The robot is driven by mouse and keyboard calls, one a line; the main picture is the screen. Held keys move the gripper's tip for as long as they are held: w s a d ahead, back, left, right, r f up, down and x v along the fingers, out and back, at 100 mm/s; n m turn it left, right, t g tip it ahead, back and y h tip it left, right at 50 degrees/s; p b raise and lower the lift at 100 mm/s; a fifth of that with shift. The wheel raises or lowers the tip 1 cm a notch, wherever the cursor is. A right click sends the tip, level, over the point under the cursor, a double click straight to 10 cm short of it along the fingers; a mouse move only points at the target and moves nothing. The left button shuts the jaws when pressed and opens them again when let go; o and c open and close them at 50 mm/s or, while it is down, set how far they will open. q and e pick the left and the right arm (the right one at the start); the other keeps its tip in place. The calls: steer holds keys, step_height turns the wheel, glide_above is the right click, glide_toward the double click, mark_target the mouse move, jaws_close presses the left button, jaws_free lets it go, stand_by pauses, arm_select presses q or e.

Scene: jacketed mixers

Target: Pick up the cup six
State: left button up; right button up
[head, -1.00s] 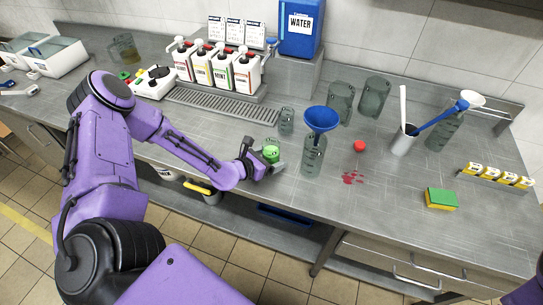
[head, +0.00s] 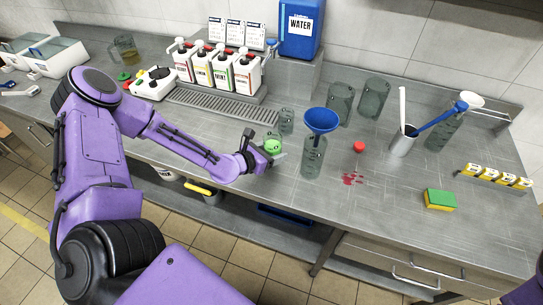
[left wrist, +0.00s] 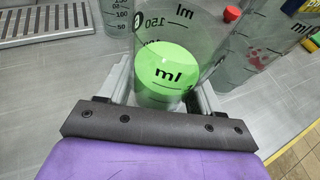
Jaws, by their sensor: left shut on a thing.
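A clear measuring cup with green contents (head: 272,147) is near the front edge of the counter, at the centre of the head view. In the left wrist view the cup (left wrist: 166,68) stands between my fingers, with "ml" marks on its wall. I see no number six on it. My right gripper is out of view.
A clear bottle with a blue funnel (head: 321,121) stands close to the right of the cup. A small empty beaker (head: 286,120) is just behind. A drip grille (head: 215,107) is behind left.

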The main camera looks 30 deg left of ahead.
arm_select(q)
steer(key=s+d+r+b, duration=0.1)
steer(key=s+d+r, duration=0.4)
steer(key=d+r, duration=0.4)
steer(key=d, duration=0.3)
steer(key=shift+s+d, duration=0.25)
steer(key=shift+s, duration=0.15)
